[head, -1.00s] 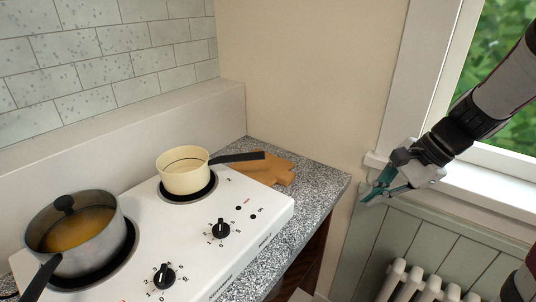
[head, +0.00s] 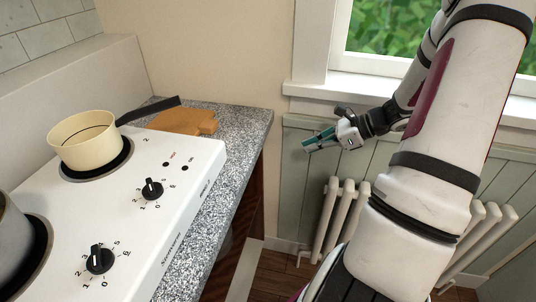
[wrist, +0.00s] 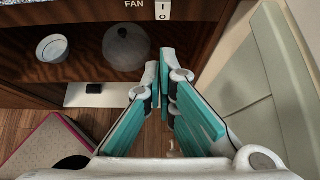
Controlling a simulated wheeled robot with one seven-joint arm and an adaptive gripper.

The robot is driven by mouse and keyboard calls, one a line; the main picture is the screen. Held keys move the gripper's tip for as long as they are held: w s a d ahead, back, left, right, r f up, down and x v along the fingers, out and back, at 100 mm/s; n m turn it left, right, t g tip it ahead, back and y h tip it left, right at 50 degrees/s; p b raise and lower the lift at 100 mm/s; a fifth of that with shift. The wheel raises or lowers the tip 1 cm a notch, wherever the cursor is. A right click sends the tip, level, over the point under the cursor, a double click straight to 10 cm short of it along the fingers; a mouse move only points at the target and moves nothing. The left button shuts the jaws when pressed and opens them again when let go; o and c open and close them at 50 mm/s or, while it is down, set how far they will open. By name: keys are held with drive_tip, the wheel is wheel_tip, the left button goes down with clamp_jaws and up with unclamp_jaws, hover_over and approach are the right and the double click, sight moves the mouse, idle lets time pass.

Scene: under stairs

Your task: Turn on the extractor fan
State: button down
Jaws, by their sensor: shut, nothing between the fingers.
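In the wrist view, a small white switch (wrist: 162,10) marked I and O sits at the top edge, beside the label FAN (wrist: 134,4), on the dark wooden cabinet (wrist: 60,14). Its upper part may be cut off by the frame edge, and I cannot tell which way it is set. My gripper (wrist: 159,72) is shut and empty, its teal fingers pointing toward the cabinet just below the switch and apart from it. In the head view my gripper (head: 320,140) is right of the counter end, before the panelled wall. The switch is hidden there. No fan shows.
The white stove (head: 130,205) with a cream pan (head: 88,141) stands on the speckled counter (head: 245,130), with a wooden board (head: 185,120) behind. A radiator (head: 340,215) is under the window. Below the switch are a white bowl (wrist: 52,48) and a round jar (wrist: 126,46).

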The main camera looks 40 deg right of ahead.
drive_tip(key=w+a+r+b+x, duration=0.1)
drive_tip(key=r+x, duration=0.1)
drive_tip(key=x, duration=1)
drive_tip(key=shift+w+a, duration=0.2)
drive_tip(key=shift+w, duration=0.2)
drive_tip(key=shift+w+a+r+g+h+p, duration=0.25)
drive_tip(key=shift+w+g+h+p, duration=0.15)
drive_tip(key=shift+p, duration=0.2)
